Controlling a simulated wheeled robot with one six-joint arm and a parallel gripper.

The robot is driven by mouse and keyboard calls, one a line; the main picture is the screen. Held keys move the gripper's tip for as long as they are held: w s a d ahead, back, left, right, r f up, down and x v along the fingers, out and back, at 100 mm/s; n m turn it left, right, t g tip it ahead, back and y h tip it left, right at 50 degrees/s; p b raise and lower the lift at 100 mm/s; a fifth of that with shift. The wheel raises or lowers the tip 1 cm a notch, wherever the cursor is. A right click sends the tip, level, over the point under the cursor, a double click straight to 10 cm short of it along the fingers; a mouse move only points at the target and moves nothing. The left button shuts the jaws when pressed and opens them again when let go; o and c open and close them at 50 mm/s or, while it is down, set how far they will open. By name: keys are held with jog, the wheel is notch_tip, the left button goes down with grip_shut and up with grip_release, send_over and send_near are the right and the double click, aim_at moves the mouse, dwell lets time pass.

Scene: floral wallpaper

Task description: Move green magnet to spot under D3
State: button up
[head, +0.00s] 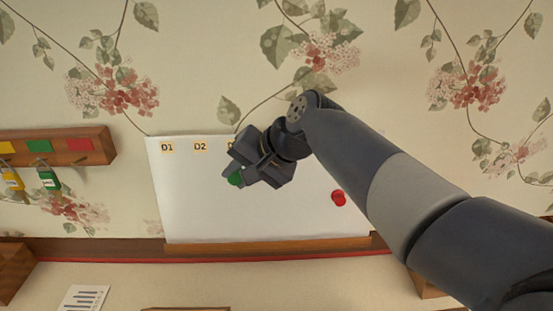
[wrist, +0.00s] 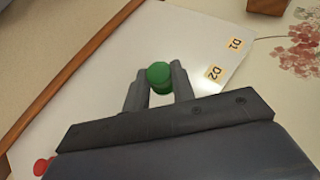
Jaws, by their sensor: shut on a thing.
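The green magnet (head: 235,180) is between the fingers of my gripper (head: 240,171), in front of the whiteboard (head: 190,210). In the wrist view the green magnet (wrist: 159,76) sits between both fingertips, and my gripper (wrist: 158,84) is shut on it. I cannot tell whether the magnet touches the board. The labels D1 (head: 167,147) and D2 (head: 200,146) show along the board's top edge. A third label (head: 230,145) is mostly hidden behind my gripper; its text is not fully readable. The wrist view shows D1 (wrist: 235,43) and D2 (wrist: 214,73).
A red magnet (head: 338,198) is on the board's right side and shows at the wrist view's lower left (wrist: 42,166). A wooden rack (head: 60,147) with hanging padlocks is left of the board. A wooden ledge (head: 270,245) runs below it. The board's lower left is clear.

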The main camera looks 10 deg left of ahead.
jog(key=shift+s+a+f, duration=0.25)
jog(key=shift+s+a, duration=0.05)
jog(key=shift+a, duration=0.1)
jog(key=w+a+f+p, duration=0.1)
jog(key=w, duration=0.4)
jog(key=shift+w+a, duration=0.25)
jog(key=shift+w, duration=0.15)
jog(key=shift+w+a, duration=0.1)
jog(key=shift+w, duration=0.2)
dwell(0.7)
dwell(0.5)
jog(key=o, duration=1.6)
jog(key=shift+p+v, duration=1.35)
jog(key=shift+v, duration=2.15)
jog(key=shift+f, duration=0.15)
